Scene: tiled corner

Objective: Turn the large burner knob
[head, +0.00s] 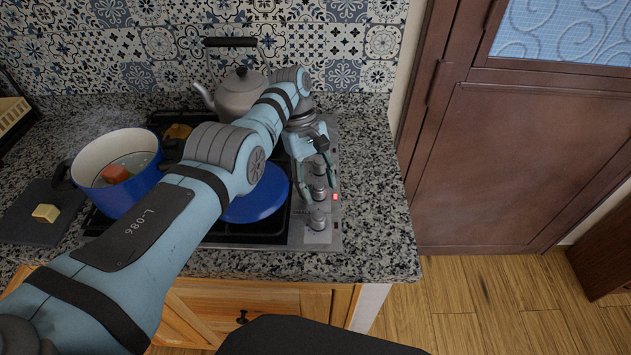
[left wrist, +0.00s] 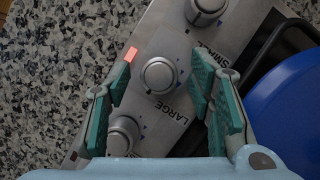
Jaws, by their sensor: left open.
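A steel control panel (head: 330,240) at the right side of the hob carries three round knobs in a row. The middle knob (left wrist: 160,75) sits between the fingers of my open left gripper (left wrist: 160,72), with gaps on both sides. The word LARGE (left wrist: 170,106) is printed between the middle knob and the lower knob (left wrist: 123,133). SMALL is printed between the middle knob and the upper knob (left wrist: 206,10). In the head view my left gripper (head: 318,183) points down over the panel, and its fingers partly cover the knobs. My right gripper is out of view.
A blue lid or pan (head: 262,200) lies on the hob left of the panel, beside my gripper. A blue pot (head: 108,198) and a grey kettle (head: 238,94) stand on the hob. An orange mark (left wrist: 130,54) is near the middle knob. Granite counter (head: 372,215) to the right is clear.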

